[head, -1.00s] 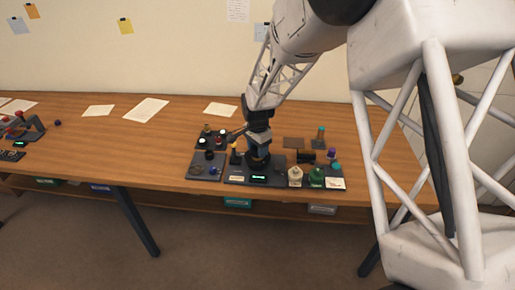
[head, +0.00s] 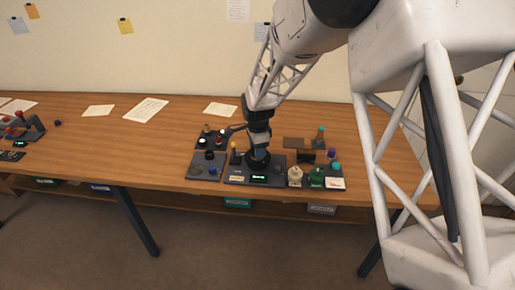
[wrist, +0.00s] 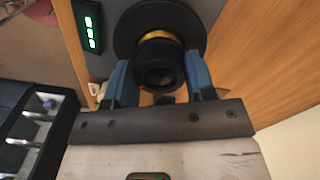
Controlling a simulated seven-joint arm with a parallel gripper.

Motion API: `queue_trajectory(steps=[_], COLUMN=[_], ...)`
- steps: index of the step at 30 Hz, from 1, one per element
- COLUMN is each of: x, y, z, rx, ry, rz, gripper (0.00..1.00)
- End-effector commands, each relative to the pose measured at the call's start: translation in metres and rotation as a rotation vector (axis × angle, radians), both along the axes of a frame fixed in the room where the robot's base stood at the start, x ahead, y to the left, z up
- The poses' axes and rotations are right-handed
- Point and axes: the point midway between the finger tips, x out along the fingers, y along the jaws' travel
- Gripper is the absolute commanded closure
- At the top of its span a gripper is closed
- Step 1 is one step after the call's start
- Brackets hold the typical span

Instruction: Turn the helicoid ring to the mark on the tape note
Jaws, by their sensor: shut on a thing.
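The lens (wrist: 160,62) stands upright on a dark plate, with a wide black disc at its base, a brass band and a ribbed black ring (wrist: 158,50), which looks like the helicoid ring. My gripper (wrist: 160,73) has its two blue fingers on opposite sides of the lens, shut on the ribbed ring; it also shows in the head view (head: 258,156), pointing down at the lens. A small pale label (head: 237,179) lies on the plate left of the lens; it may be the tape note. Its writing and any mark are too small to read.
A lit green display (head: 259,177) sits in front of the lens. Dark trays (head: 205,172) with small parts stand to the left. A cream bottle (head: 295,177), a green bottle (head: 316,178) and a white card (head: 335,183) stand right. The table's left middle (head: 120,145) is clear.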

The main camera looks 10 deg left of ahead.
Motion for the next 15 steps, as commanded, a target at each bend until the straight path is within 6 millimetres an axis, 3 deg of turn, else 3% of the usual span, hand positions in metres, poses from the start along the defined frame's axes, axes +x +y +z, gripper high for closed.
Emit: queue_trajectory(steps=[1,2,6,15], x=[0.0004,0.0004,0.0003,0.0001], y=[0.0002,0.0002,0.0001,0.0000], z=[0.0006,0.0006,0.0004,0.0004], rx=[0.000,0.000,0.000,0.000], ry=[-0.001,-0.001,-0.001,0.000], rz=[0.000,0.000,0.000,0.001], gripper=[0.74,0.48,0.27,0.24])
